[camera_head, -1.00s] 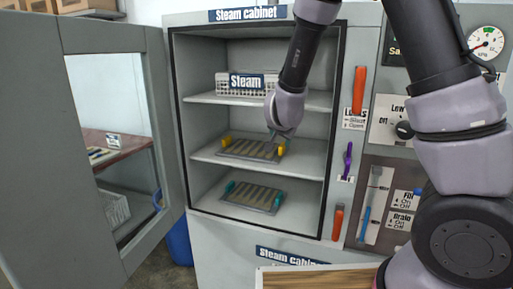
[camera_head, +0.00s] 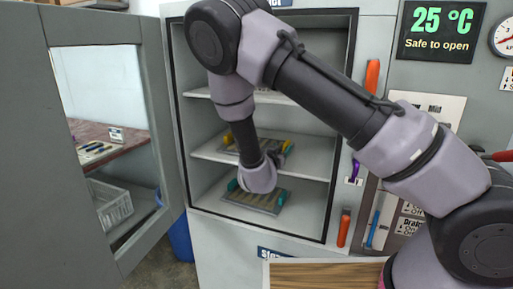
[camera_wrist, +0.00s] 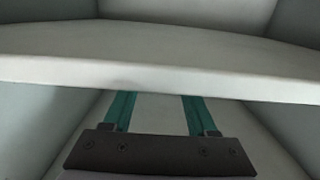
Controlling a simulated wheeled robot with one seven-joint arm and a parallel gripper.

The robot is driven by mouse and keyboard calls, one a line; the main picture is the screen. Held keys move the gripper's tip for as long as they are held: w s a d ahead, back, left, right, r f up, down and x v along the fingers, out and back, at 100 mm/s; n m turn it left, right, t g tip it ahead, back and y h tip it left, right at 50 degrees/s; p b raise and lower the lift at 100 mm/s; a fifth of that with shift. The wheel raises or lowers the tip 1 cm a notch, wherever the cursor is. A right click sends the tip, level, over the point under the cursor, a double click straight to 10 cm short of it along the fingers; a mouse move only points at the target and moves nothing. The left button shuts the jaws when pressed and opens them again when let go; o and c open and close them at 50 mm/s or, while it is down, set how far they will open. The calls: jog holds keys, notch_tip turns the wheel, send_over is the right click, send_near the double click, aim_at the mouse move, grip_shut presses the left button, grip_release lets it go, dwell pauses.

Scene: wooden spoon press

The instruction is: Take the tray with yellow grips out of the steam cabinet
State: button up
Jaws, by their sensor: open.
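The steam cabinet (camera_head: 341,120) stands open with its door swung left. The tray with yellow grips (camera_head: 309,152) lies on the middle shelf; my forearm and wrist cover much of it, and bits of its yellow grips show at either side. A tray with teal grips (camera_head: 262,201) lies on the lower shelf. My gripper (camera_head: 258,178) is in front of the shelves, at about the middle shelf's edge and above the lower tray; its fingertips are hidden there. In the wrist view, my gripper's teal fingers (camera_wrist: 158,108) are spread apart, with a pale shelf edge (camera_wrist: 160,75) hiding their ends.
The open door (camera_head: 30,150) stands close on the left. The upper shelf (camera_head: 203,92) is above my wrist. The display (camera_head: 440,32) reads 25 °C, safe to open. Orange handles (camera_head: 344,228) and levers line the right panel. A wooden board (camera_head: 325,275) is in front below.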

aim_at(286, 144)
jog(key=x, duration=0.4)
jog(key=shift+d+f, duration=0.15)
jog(key=shift+d, duration=0.3)
jog(key=shift+w+d, duration=0.1)
jog(key=shift+w, duration=0.4)
grip_shut()
dwell(0.6)
